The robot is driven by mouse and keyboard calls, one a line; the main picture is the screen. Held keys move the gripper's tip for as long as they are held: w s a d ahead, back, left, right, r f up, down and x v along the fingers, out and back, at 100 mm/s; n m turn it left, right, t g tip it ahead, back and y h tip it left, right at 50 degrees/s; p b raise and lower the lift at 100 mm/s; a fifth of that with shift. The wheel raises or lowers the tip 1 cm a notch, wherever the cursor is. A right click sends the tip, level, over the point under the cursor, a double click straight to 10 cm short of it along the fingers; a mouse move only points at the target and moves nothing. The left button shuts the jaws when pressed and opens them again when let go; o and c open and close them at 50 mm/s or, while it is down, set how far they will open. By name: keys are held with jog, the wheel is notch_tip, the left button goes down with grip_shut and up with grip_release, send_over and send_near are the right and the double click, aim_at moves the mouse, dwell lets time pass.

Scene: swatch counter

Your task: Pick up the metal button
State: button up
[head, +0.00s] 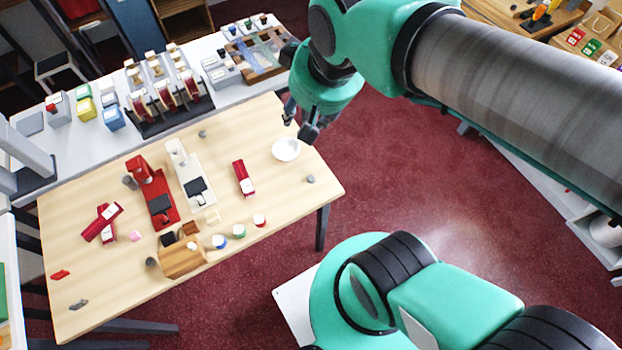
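Several small grey pieces lie on the wooden table, and I cannot tell for sure which is the metal button. One grey round piece (311,179) is near the right edge, one (203,134) near the back edge, and one (151,262) near the front edge by a wooden box. A flatter grey piece (78,304) lies at the front left. My gripper (299,122) is above the table's back right corner, by the white bowl. Its dark fingers are apart, with nothing seen between them.
The white bowl (286,149) stands near the right edge. A red device (160,205), a white device (195,182), dark red boxes (243,178) and a wooden box (182,260) stand on the table. A cluttered white counter (75,155) runs behind it.

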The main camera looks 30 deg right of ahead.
jog(key=w+d+f+m+g, duration=0.1)
jog(key=w+d+f, duration=0.1)
jog(key=w+f, duration=0.35)
jog(key=w+d+f+g, duration=0.1)
jog(key=w+f+g, duration=0.1)
jog(key=f, duration=0.7)
jog(key=m+g+b, duration=0.1)
jog(key=g+b, duration=0.1)
send_over(311, 178)
notch_tip(311, 178, down, 16)
jog(key=shift+w+d+f, duration=0.1)
jog(key=shift+d, duration=0.05)
jog(key=shift+f+b, duration=0.75)
jog(key=shift+f, duration=3.55)
jog(key=shift+f+b, duration=0.9)
jog(key=shift+f, duration=1.7)
jog(key=shift+c, duration=0.5)
